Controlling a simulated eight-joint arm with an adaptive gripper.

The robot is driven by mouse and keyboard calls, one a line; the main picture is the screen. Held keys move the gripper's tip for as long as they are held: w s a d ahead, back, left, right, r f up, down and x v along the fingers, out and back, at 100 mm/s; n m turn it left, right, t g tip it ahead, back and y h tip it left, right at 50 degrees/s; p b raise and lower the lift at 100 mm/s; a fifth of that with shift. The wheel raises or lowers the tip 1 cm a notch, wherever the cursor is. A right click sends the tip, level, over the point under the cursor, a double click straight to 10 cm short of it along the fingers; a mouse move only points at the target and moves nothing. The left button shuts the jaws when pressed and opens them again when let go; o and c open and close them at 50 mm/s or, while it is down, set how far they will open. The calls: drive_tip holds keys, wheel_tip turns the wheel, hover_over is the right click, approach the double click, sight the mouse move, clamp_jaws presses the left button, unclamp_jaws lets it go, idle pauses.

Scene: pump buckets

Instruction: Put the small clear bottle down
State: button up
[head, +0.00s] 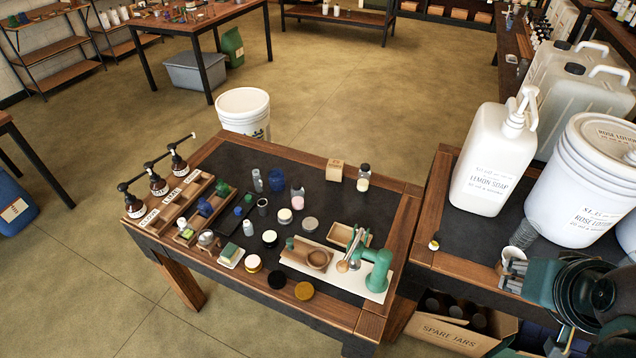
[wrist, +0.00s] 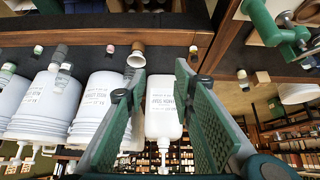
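My gripper (head: 512,275) is low at the right of the head view, over the near part of the right bench. In the wrist view my gripper (wrist: 160,75) has its two green-padded fingers apart, with nothing held between them. A small clear, greyish vessel (head: 523,234) stands on the bench just beyond the fingers; I cannot tell whether it is the bottle or a cup. The wrist view, upside down, shows a small dark-capped bottle (wrist: 60,55) near the buckets.
A lemon soap pump bottle (head: 490,160) and a rose lotion bucket (head: 580,180) stand behind on the right bench (head: 440,220). A brown cup (wrist: 137,58) is near the fingers. The left table (head: 325,205) holds several jars and a green press (head: 377,270). A spare-jars box (head: 450,333) is below.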

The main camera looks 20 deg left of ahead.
drive_tip(key=shift+r, duration=0.15)
drive_tip(key=shift+r, duration=2.2)
drive_tip(key=w+a+r+n+t+y, duration=0.1)
drive_tip(key=w+a+r+n+y, duration=0.15)
drive_tip(key=w+a, duration=0.8)
drive_tip(key=w+a+r+n+t+y, duration=0.1)
drive_tip(key=w+a+r+n+y, duration=0.2)
drive_tip(key=w+a, duration=0.8)
drive_tip(key=n+g+y, duration=0.1)
drive_tip(key=n+y, duration=0.5)
hover_over(258, 177)
drive_tip(key=s+d, duration=0.2)
drive_tip(key=d, duration=0.1)
wheel_tip(258, 177, down, 5)
wheel_tip(258, 177, down, 27)
drive_tip(key=shift+a+f, duration=0.1)
